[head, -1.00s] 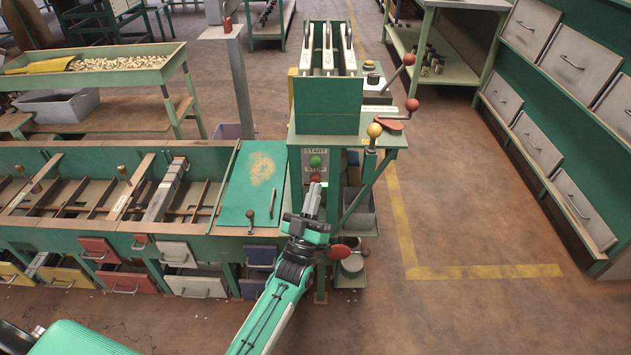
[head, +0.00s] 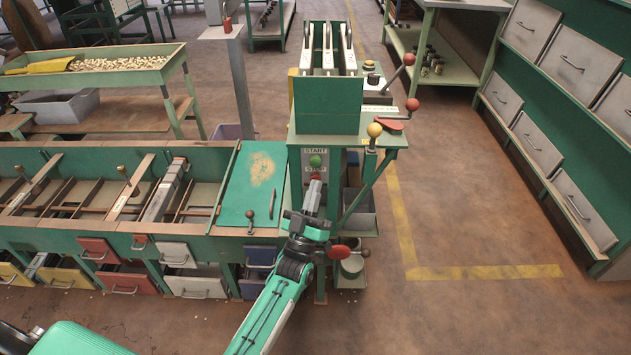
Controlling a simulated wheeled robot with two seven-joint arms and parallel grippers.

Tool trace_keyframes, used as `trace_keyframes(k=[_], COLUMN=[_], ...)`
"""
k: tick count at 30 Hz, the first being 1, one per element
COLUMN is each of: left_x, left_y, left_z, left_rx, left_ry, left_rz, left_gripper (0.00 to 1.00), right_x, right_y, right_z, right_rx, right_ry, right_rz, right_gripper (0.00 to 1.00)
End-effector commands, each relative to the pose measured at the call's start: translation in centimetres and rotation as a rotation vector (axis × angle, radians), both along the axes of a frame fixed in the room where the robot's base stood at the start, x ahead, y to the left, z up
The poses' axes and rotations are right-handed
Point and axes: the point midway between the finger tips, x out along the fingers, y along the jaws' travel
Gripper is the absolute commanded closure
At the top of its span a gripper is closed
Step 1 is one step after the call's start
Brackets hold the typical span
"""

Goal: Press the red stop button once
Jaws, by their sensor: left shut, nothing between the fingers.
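The red stop button (head: 315,176) is on the upright front panel of the green machine, under the STOP label (head: 315,169). The green start button (head: 315,161) is above it, under the START label. My left gripper (head: 315,184) is shut and empty. Its fingertips point up at the panel, right at the lower edge of the red button, and hide part of it. I cannot tell whether they touch it or whether it is pushed in. My right gripper is not in view.
A red knob (head: 339,252) is close right of my left wrist. A yellow ball knob (head: 374,130) and red-ball levers (head: 411,104) are higher right. The green bench with compartments (head: 120,235) is at left. Open floor (head: 470,220) lies to the right.

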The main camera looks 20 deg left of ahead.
Motion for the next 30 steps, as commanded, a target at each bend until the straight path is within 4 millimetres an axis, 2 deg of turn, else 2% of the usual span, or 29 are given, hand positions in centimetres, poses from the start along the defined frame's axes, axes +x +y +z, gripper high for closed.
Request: trace_keyframes(k=[12,23,30], left_x=[0.1,-1.5,-1.6], left_y=[0.0,-0.5,-0.5], left_z=[0.0,0.0,0.0], left_rx=[0.000,0.000,0.000], left_ry=[0.001,0.002,0.000], left_rz=[0.000,0.000,0.000], left_gripper=[1.00,1.00,1.00], right_x=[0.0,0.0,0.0], right_y=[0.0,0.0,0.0], right_z=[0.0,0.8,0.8], right_rx=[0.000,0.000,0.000], right_ry=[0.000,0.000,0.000], right_rz=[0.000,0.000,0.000], right_gripper=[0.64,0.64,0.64])
